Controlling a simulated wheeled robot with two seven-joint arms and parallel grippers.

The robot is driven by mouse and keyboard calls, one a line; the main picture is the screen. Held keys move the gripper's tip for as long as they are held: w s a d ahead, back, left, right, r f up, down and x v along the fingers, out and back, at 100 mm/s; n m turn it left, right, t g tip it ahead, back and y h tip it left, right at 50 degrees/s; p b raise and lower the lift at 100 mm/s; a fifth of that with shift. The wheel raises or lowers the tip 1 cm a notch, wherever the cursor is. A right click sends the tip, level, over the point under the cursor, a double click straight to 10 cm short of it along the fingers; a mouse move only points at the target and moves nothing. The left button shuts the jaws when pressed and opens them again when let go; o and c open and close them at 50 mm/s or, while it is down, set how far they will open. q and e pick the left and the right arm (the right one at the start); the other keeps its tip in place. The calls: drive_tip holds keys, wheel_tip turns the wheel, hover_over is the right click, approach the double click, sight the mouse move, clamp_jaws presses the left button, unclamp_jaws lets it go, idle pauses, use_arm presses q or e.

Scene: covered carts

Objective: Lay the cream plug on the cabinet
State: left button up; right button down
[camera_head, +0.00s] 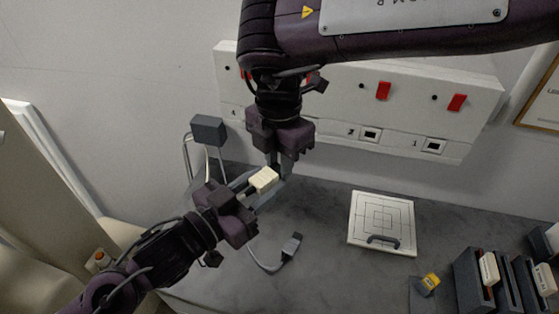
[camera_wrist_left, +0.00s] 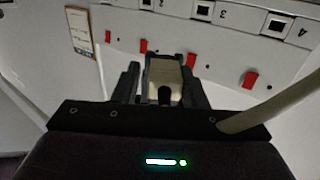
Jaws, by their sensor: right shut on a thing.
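The cream plug (camera_head: 263,180) is held in the air between my two grippers, over the grey top surface (camera_head: 325,215). My right gripper (camera_head: 279,172) points down from above and is shut on it. My left gripper (camera_head: 257,190) reaches in from the lower left with its fingers apart, one on each side of the plug. In the left wrist view the plug (camera_wrist_left: 165,75) sits between the left fingers, its dark cable end towards my left palm, with a gap at the left finger. I cannot tell for sure which surface is the cabinet.
A white panel (camera_head: 400,100) with red switches and numbered sockets stands behind. A grey box (camera_head: 207,130) stands left.

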use_arm(q)
drive_tip(key=shift+o, duration=1.2)
drive_tip(key=shift+a, duration=0.1)
